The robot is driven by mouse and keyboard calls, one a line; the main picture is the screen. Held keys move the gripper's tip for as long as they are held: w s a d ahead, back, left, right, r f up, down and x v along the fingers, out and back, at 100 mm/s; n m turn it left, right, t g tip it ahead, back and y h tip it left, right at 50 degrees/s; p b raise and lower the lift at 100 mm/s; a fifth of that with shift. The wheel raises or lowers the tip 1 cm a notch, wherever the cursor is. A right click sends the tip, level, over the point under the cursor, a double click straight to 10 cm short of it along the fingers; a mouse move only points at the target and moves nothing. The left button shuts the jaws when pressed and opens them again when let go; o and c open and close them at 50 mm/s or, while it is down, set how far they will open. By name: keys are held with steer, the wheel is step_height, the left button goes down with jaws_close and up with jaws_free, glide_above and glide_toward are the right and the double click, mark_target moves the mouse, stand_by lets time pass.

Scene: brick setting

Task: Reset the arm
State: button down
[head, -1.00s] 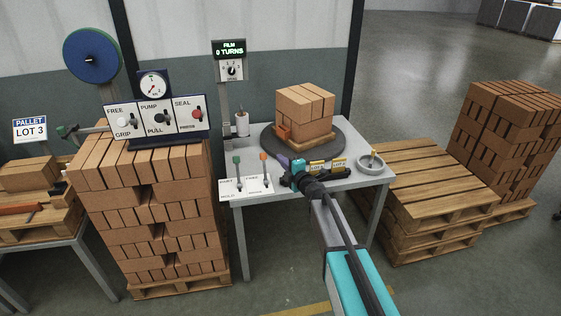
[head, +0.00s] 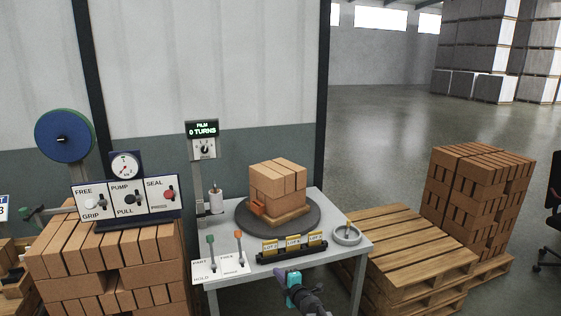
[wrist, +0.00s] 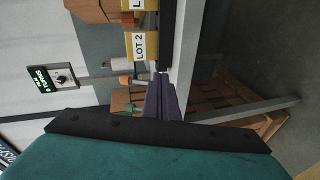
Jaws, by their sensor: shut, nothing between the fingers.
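My gripper (head: 281,273) is low in the head view, at the front edge of the grey table (head: 222,294). Its teal body shows, with the dark wrist behind it at the bottom edge. In the wrist view its purple fingers (wrist: 160,98) are together with nothing between them. The black rack (head: 290,254) with yellow lot cards lies just beyond the gripper in the head view. A LOT 2 card (wrist: 142,46) shows in the wrist view, apart from the fingers. Most of my arm is out of view.
A small brick stack (head: 277,187) stands on the dark round turntable (head: 311,219). Orange and green levers (head: 238,248) stand at the table's left, a grey dish (head: 347,235) at its right. Wooden pallets (head: 405,245) are to the right. Open floor lies beyond.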

steer(key=s+d+f+m+g+h, duration=0.3)
steer(key=s+d+f+m+h, duration=0.25)
steer(key=s+d+f, duration=0.65)
steer(key=s+d+f+m+g+h, duration=0.4)
steer(key=s+d+f+m, duration=0.4)
steer(key=s+f, duration=0.55)
steer(key=s+d+f+m+g, duration=0.1)
steer(key=s+d+f+g, duration=0.1)
steer(key=s, duration=0.4)
steer(key=s+d+f+m+g, duration=0.1)
steer(key=s+f, duration=0.1)
steer(key=s, duration=0.4)
steer(key=s+a+m+g, duration=0.1)
steer(key=s+m+g, duration=0.1)
steer(key=s, duration=0.5)
steer(key=s+a+r+m+g+y, duration=0.1)
steer(key=s+g, duration=0.3)
steer(key=s, duration=0.4)
steer(key=s+a+r+m+g+y, duration=0.1)
steer(key=s+a+m+g, duration=0.2)
steer(key=s, duration=0.5)
steer(key=shift+s+r+g, duration=0.15)
steer(key=shift+r+g, duration=0.05)
steer(key=shift+g, duration=0.1)
